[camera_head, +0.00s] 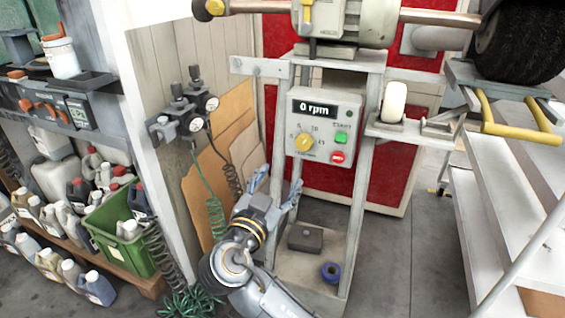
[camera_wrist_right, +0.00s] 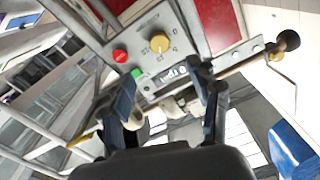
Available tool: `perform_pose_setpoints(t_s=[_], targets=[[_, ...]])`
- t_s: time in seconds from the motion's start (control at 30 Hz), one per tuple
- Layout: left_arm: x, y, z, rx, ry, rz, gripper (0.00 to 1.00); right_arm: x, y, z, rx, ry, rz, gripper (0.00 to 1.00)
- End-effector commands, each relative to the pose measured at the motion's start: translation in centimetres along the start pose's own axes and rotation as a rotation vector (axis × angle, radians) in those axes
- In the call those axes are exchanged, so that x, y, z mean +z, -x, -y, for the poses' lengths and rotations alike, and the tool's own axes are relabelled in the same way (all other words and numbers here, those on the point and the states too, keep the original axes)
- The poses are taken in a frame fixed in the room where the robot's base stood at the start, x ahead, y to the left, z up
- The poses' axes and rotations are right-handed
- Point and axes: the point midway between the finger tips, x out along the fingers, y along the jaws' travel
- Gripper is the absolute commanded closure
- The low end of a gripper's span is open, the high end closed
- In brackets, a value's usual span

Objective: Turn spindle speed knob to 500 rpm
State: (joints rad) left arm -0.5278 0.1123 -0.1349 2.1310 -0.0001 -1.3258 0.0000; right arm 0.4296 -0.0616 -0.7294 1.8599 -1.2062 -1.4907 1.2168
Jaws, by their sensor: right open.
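The yellow spindle speed knob (camera_head: 302,142) sits on the left of the pale control box (camera_head: 318,172). It also shows in the right wrist view (camera_wrist_right: 159,44); its exact setting is too small to read. The black display (camera_head: 316,108) above it reads 0 rpm. A green button (camera_head: 341,138) and a red button (camera_head: 338,157) are to its right. My right gripper (camera_head: 277,183) is open and empty, below and left of the box, apart from the knob. In the right wrist view its fingers (camera_wrist_right: 163,72) are spread, with the knob beyond them. My left gripper is out of view.
Green and dark coiled hoses (camera_head: 216,215) hang left of my right arm. A black brush wheel (camera_head: 522,40) and yellow handles (camera_head: 515,125) are at the upper right. A grey block (camera_head: 305,238) and a blue roll (camera_head: 331,272) lie on the stand's lower shelf.

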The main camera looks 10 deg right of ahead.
Motion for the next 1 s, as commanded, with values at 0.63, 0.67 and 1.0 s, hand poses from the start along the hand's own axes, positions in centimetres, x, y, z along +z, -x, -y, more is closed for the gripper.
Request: perform_pose_setpoints(t_s=[0.63,0.67,1.0], targets=[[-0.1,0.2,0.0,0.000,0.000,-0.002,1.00,-0.7,-10.7,-0.1,0.004,-0.014,-0.012,0.39],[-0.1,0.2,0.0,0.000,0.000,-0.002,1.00,-0.7,-11.2,-0.1,0.005,-0.014,-0.012,0.39],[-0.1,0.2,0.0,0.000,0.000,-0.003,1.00,-0.6,-13.6,-0.1,0.003,-0.017,-0.008,0.39]])
